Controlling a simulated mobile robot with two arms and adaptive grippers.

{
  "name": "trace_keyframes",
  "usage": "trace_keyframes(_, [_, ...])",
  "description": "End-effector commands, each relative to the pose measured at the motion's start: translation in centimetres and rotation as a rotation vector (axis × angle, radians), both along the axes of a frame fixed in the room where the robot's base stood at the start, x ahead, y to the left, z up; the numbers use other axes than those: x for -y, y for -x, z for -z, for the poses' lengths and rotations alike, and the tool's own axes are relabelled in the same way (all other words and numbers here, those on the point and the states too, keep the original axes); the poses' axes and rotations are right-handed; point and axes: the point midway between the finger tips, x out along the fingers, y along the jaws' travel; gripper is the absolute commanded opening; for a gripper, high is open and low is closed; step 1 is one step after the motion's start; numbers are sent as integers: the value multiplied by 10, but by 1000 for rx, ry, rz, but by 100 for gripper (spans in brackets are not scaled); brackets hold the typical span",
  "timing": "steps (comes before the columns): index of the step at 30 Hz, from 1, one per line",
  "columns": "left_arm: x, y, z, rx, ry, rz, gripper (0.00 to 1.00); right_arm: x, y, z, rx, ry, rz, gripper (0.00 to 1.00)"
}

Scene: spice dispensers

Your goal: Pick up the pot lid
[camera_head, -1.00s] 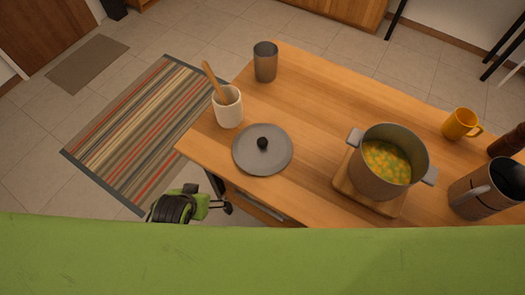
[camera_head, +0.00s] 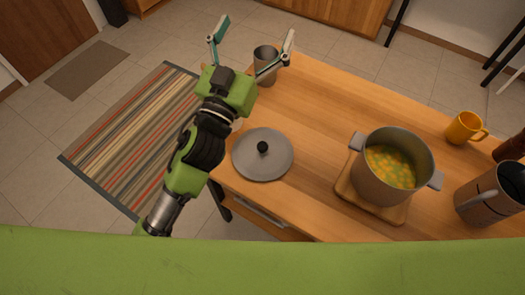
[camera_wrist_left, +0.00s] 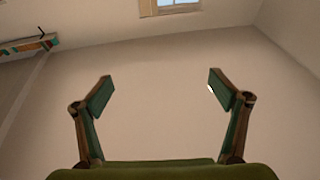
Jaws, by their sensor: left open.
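The grey round pot lid (camera_head: 268,166) with a black knob (camera_head: 263,147) lies flat near the left end of the wooden table. My left gripper (camera_head: 254,38) is raised up and to the left of the lid, with its fingers spread wide and nothing between them. In the left wrist view the open fingers (camera_wrist_left: 158,90) face a blank wall, and the lid is not in that view. The grey pot (camera_head: 388,177) of soup with yellow and green pieces stands uncovered on a wooden board (camera_head: 370,206) to the right. My right gripper is not seen.
A grey cup (camera_head: 266,62) stands at the table's far left corner, partly behind my left gripper. A yellow mug (camera_head: 464,128) and a dark grey pitcher (camera_head: 486,200) stand at the right. The table (camera_head: 318,125) is clear between lid and pot.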

Motion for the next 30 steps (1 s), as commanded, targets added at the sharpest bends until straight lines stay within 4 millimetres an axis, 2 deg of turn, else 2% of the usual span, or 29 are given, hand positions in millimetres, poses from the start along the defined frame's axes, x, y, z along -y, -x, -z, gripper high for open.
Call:
trace_keyframes(1, [31,9,-33,118,-5,102,90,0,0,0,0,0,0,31])
trace_keyframes(3, [75,33,-67,258,-24,263,90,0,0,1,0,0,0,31])
trace_keyframes(5, [111,58,-85,358,-60,412,90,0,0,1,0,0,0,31])
trace_keyframes(7, [151,92,-92,451,-128,595,90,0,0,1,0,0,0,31])
trace_keyframes(9, [185,126,-85,512,-226,779,90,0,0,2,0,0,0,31])
trace_keyframes(11, [208,153,-68,538,-331,935,90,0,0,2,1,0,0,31])
trace_keyframes(13, [226,178,-37,533,-480,1105,90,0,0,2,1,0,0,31])
trace_keyframes(15, [233,194,2,489,-655,1256,90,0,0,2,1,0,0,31])
trace_keyframes(17, [230,200,39,418,-824,1362,90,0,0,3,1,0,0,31])
trace_keyframes(18, [223,198,64,356,-945,1415,90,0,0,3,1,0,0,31])
trace_keyframes(20, [204,190,99,237,-1132,1471,90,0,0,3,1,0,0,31])
trace_keyframes(21, [188,180,120,145,-1258,1486,90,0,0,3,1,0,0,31])
trace_keyframes(23, [158,161,144,-8,-1437,1479,90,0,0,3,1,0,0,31])
trace_keyframes(24, [136,147,156,-113,-1546,1454,90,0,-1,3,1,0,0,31])
trace_keyframes(27, [84,115,169,-355,-1761,1351,90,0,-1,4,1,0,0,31])
trace_keyframes(30, [44,92,168,-535,-1892,1239,90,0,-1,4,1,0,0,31])
